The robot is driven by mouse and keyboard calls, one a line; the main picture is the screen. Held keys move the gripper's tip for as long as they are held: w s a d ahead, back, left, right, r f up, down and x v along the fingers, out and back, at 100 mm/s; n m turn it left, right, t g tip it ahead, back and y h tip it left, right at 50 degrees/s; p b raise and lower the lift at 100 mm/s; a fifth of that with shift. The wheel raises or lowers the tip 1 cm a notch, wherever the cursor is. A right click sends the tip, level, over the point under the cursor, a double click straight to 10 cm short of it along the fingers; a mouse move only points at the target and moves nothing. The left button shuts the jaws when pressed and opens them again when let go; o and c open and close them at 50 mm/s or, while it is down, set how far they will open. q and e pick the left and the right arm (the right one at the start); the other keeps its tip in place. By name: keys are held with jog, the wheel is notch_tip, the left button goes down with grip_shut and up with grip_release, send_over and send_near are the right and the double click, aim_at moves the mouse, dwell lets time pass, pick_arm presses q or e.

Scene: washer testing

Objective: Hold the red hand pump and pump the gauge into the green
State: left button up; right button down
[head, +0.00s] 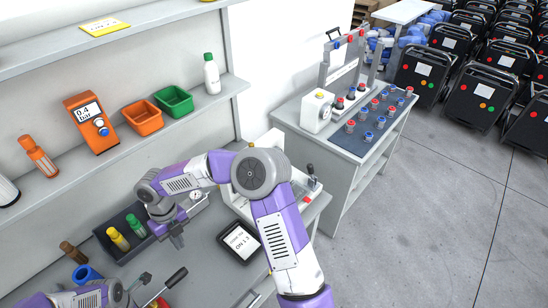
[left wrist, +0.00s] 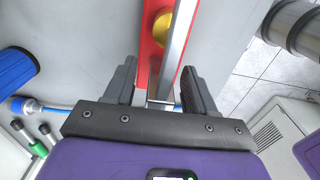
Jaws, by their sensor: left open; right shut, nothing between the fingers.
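The red hand pump (head: 160,303) is mostly cut off at the bottom edge of the head view; a black-gripped lever (head: 176,277) shows beside it. In the left wrist view the red pump body (left wrist: 152,55), with a gold round part and a silver bar, lies between the fingers of my left gripper (left wrist: 158,92). Those fingers are open and apart around it. My right gripper (head: 176,238) is shut and empty above the bench, right of a dark tray. A small round gauge (head: 196,195) shows behind the right wrist; its needle is too small to read.
The dark tray (head: 122,254) holds yellow and green bottles. A tablet (head: 241,242) lies on the bench. An orange meter (head: 91,122) showing 0.4 bar, an orange bin (head: 143,117) and a green bin (head: 174,101) stand on the shelf. A blue cylinder (left wrist: 16,69) is near my left gripper.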

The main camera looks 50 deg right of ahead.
pick_arm(q)
notch_tip(320, 180, up, 11)
jog(key=shift+f, duration=0.1)
dwell(0.3)
